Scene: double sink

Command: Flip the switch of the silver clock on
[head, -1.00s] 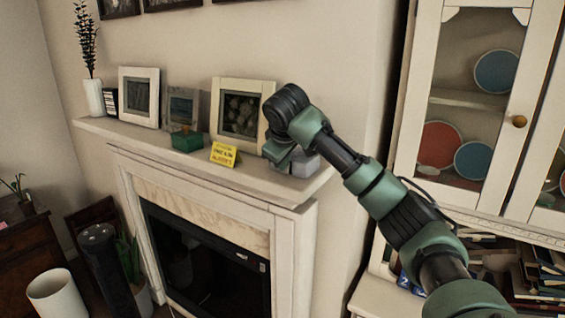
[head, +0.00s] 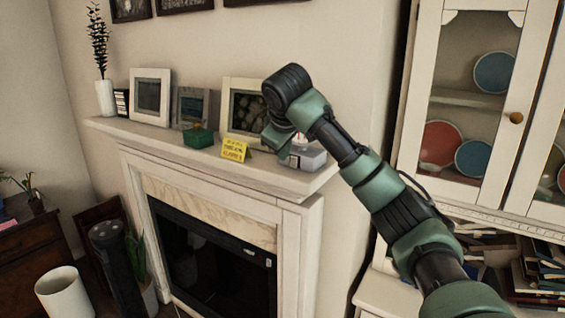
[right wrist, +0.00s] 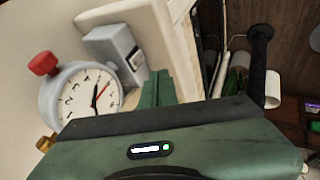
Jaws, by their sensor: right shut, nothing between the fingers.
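The silver clock (right wrist: 92,95) shows in the right wrist view at left, with a white round face, dark hands, a red hand and a red knob on top. A grey box (right wrist: 115,48) with a small dark fitting on its side stands right beside it; I cannot tell whether they are joined. In the head view a grey box (head: 309,157) sits at the mantel's right end, partly behind my right gripper (head: 279,147). The clock face is hidden there. My right gripper's green fingers (right wrist: 154,88) are shut and empty, close to the grey box. My left gripper is out of view.
The white mantel (head: 225,168) also holds a yellow note card (head: 234,149), a green box (head: 198,137), picture frames (head: 150,97) and a white vase (head: 105,97). A glass-door cabinet (head: 490,110) stands at right. The space in front of the mantel is open.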

